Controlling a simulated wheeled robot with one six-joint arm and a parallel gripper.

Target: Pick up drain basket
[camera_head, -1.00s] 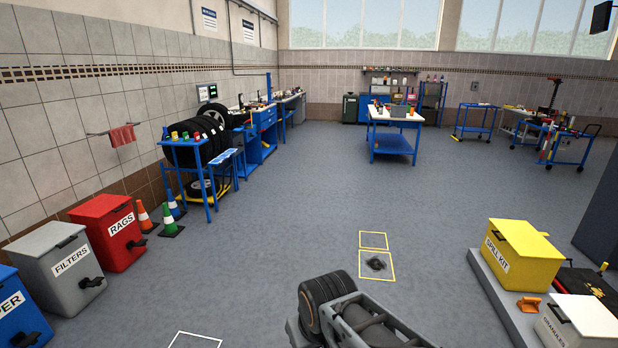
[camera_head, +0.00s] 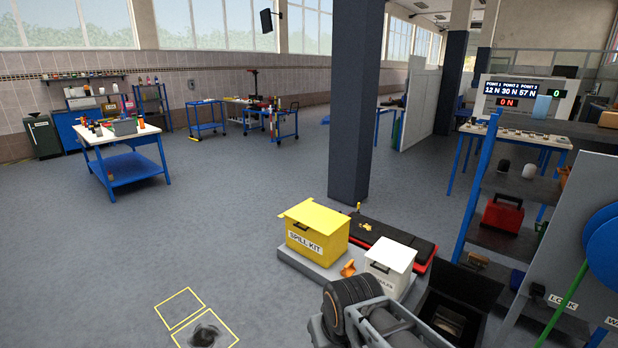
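I cannot single out a drain basket with certainty. A small dark object (camera_head: 205,336) lies on a greyish patch inside a yellow-outlined floor square at the bottom left of centre, partly cut by the frame edge. It is too small to tell what it is. An open black box (camera_head: 455,310) stands at the lower right, and its contents are unclear. Part of my own arm shows at the bottom centre, but the gripper's fingertips do not show.
A yellow spill kit box (camera_head: 316,232) and a white box (camera_head: 388,265) stand on a low grey platform. A dark pillar (camera_head: 355,100) rises behind them. A shelf rack (camera_head: 500,215) stands at right. A white-topped table (camera_head: 118,133) is far left. Floor at left is open.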

